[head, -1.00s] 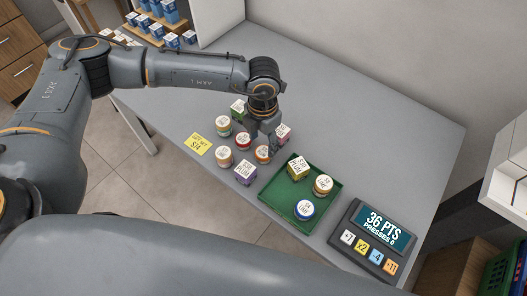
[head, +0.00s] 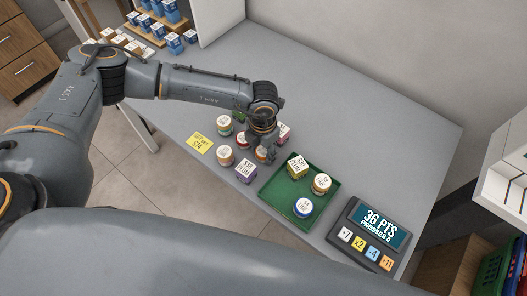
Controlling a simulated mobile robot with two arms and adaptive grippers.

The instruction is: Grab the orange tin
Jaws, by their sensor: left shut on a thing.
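The orange tin (head: 261,154) stands on the grey table among several small tins and boxes, left of the green tray. My left gripper (head: 266,148) points down over it and is shut on it. The gripper hides much of the tin and its label. My right gripper does not show.
Close around the gripper are a purple box (head: 245,172), a round tin with a white lid (head: 225,156), another tin (head: 224,125) and a pink box (head: 284,132). A green tray (head: 270,189) holds a yellow box and two round tins. A keypad display (head: 372,226) reads 36 PTS. The table's back is clear.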

